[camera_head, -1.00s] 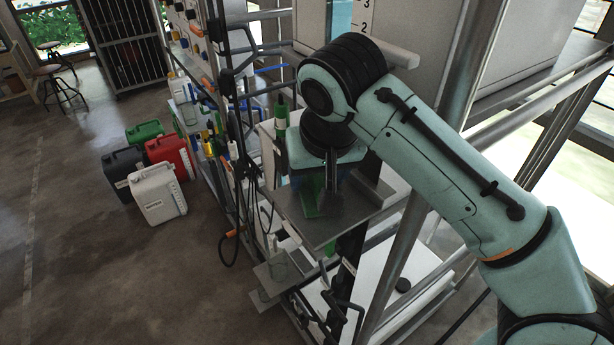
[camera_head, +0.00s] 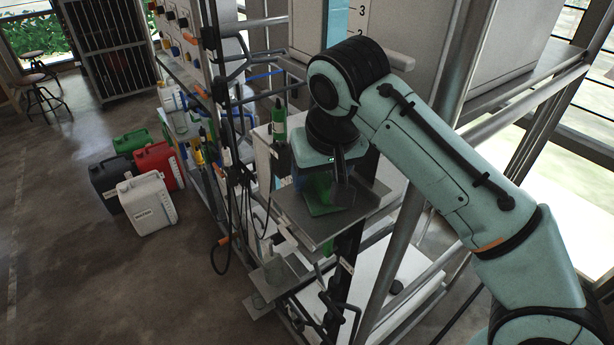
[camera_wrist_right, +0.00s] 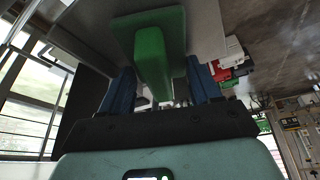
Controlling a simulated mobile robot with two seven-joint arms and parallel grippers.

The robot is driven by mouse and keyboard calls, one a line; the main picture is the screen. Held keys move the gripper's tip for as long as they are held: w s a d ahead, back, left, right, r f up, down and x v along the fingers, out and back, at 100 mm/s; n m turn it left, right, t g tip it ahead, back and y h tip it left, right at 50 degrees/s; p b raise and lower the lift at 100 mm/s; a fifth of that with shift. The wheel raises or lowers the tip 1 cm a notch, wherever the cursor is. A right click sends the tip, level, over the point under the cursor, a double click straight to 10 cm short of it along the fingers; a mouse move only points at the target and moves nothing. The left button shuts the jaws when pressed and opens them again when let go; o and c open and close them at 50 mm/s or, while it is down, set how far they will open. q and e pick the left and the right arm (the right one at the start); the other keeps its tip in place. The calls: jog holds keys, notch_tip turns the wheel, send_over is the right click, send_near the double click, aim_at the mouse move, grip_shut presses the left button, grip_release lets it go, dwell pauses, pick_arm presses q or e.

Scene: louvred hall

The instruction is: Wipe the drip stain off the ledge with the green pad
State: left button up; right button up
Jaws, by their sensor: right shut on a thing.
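The green pad (camera_head: 318,207) is on the grey metal ledge (camera_head: 312,232), lying flat on or just over it; I cannot tell if it touches. My right gripper (camera_head: 314,182) points down and is shut on the pad. In the right wrist view, the pad's raised green grip (camera_wrist_right: 152,66) sits between the blue fingers of my right gripper (camera_wrist_right: 160,85), with the ledge (camera_wrist_right: 208,28) beyond it. I see no drip stain; the pad, gripper and forearm hide part of the ledge. My left gripper is not in view.
A green bottle (camera_head: 279,122) stands just behind the ledge. Dark hanging hoses (camera_head: 228,150) and rack posts are close on the left. A metal post (camera_head: 405,250) rises right of the ledge. Canisters (camera_head: 148,203) stand on the floor at left.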

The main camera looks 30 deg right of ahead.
aim_at(304, 193)
jog(key=shift+d+r+m, duration=0.4)
jog(key=shift+d+r, duration=0.1)
jog(key=shift+d, duration=0.1)
jog(key=shift+a+f, duration=0.1)
jog(key=shift+a, duration=0.15)
jog(key=shift+w+a+f, duration=0.1)
jog(key=shift+a+f, duration=0.1)
jog(key=shift+a, duration=0.2)
jog(key=shift+w+a+f, duration=0.1)
jog(key=shift+a+f, duration=0.05)
jog(key=shift+a, duration=0.25)
jog(key=shift+s+a, duration=0.25)
jog(key=shift+a, duration=0.8)
jog(key=shift+a+f, duration=0.25)
jog(key=shift+a, duration=1)
jog(key=shift+r, duration=3.05)
